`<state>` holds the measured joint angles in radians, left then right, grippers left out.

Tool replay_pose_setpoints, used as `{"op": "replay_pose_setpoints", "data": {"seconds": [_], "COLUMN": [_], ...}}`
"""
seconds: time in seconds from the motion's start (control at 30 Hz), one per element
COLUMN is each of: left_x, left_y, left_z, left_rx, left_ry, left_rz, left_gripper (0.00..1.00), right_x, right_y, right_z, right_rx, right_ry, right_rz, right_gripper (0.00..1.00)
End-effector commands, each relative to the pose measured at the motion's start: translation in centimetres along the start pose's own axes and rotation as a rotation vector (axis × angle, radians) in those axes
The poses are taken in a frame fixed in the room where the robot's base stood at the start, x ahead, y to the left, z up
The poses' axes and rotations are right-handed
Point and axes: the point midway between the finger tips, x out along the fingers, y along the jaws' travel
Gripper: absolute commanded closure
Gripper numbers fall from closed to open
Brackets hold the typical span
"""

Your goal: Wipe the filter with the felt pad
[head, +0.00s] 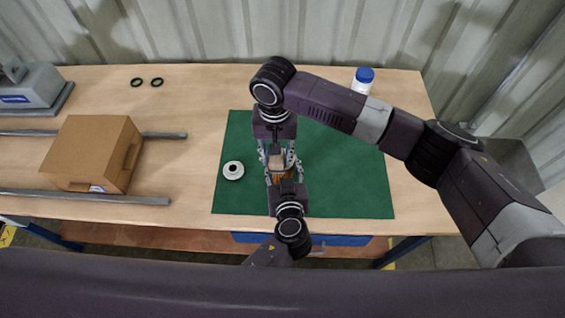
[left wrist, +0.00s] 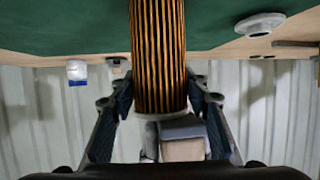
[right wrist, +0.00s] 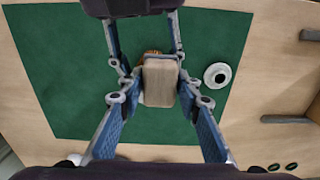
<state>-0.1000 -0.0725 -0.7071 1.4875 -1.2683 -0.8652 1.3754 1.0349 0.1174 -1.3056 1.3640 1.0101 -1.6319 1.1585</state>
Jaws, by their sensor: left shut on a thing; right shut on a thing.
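The filter (left wrist: 158,50) is a cylinder with orange and dark pleats and a pale end. My left gripper (left wrist: 160,92) is shut on it, with a finger on each side. In the head view the filter (head: 284,173) is mostly hidden by the grippers. The felt pad (right wrist: 160,80) is a beige block with a grey layer, and my right gripper (right wrist: 157,88) is shut on it. The pad (left wrist: 183,148) shows close to the filter's pale end in the left wrist view. I cannot tell whether they touch. Both grippers face each other above the green mat (head: 345,185).
A white round cap (head: 233,170) lies on the mat's left. A cardboard box (head: 92,152) sits between metal rails further left. Two dark rings (head: 146,82) and a white bottle with a blue lid (head: 363,80) are at the back. The mat's right side is clear.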

Motion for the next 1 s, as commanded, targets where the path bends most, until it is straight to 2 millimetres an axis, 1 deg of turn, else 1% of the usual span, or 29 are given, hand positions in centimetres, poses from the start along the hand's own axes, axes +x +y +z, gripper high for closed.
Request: {"op": "replay_pose_setpoints", "data": {"seconds": [0.03,0.2,0.33,1.0], "left_x": [0.0,0.0,0.0,0.0], "left_y": [0.0,0.0,0.0,0.0], "left_z": [0.0,0.0,0.0,0.0], "left_rx": [0.001,0.001,0.001,0.0], "left_ry": [0.0,0.0,0.0,0.0], "left_rz": [0.001,0.001,0.001,0.001], "left_gripper": [0.83,0.82,0.82,0.83], "right_x": [0.1,0.0,-0.1,-0.1], "right_y": [-0.2,-0.4,-0.3,2.7], "right_z": [0.3,0.6,0.4,-3.5], "right_rx": [-0.001,-0.001,-0.002,0.001], "right_ry": [-0.003,-0.007,-0.007,-0.002], "right_rz": [0.0,-0.003,-0.002,0.0], "right_gripper": [0.88,0.88,0.88,0.88]}}
